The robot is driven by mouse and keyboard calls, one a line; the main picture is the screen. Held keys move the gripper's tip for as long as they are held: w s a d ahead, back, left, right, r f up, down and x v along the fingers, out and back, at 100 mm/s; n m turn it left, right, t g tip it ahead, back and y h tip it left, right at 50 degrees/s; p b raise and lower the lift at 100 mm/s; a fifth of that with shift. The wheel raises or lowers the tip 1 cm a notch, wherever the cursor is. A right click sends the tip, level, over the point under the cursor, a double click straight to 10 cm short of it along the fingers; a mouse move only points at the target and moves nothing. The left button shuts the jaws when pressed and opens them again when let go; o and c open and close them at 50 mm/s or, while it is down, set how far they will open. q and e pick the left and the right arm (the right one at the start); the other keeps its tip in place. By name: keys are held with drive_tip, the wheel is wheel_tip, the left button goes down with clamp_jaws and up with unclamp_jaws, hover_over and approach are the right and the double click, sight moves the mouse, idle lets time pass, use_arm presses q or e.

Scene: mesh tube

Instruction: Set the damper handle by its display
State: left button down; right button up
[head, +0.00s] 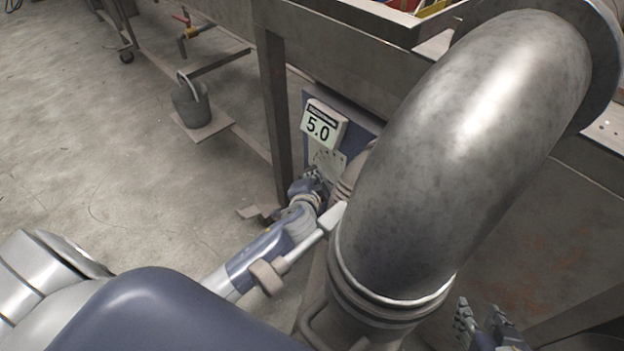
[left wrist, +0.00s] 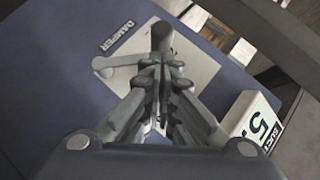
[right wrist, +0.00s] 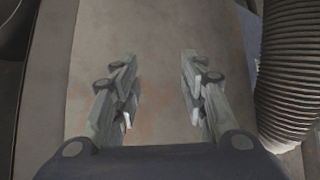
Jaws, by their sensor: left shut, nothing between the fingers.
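The white display box (head: 321,126) reads 5.0 in the head view. In the left wrist view the box (left wrist: 250,122) is turned and only partly readable. Below it is a pale plate (head: 328,158) on a blue panel; in the left wrist view the plate (left wrist: 190,55) is marked DAMPER. The damper handle (left wrist: 162,36) shows there as a grey bar with a darker upright grip, just past my fingertips. My left gripper (left wrist: 161,72) is shut and empty in front of it and hides part of it; I cannot tell whether they touch. My right gripper (right wrist: 160,85) is open and empty.
A large metal duct elbow (head: 460,150) stands close to the right of the left forearm. A ribbed hose (right wrist: 296,70) is right of my right gripper. A bench leg (head: 275,110) stands left of the panel.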

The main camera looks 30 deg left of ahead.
drive_tip(key=shift+w+a+r, duration=0.2)
drive_tip(key=shift+w+r, duration=0.1)
drive_tip(key=shift+w, duration=0.1)
drive_tip(key=shift+s, duration=0.1)
drive_tip(key=s+d+f+g+p, duration=0.1)
drive_tip(key=s+d+f+g, duration=0.1)
drive_tip(key=s, duration=0.4)
drive_tip(key=shift+s+d+f+g+h, duration=0.2)
drive_tip(key=shift+s+f+g+h, duration=0.2)
drive_tip(key=shift+f+g, duration=0.4)
drive_tip(key=shift+f, duration=0.1)
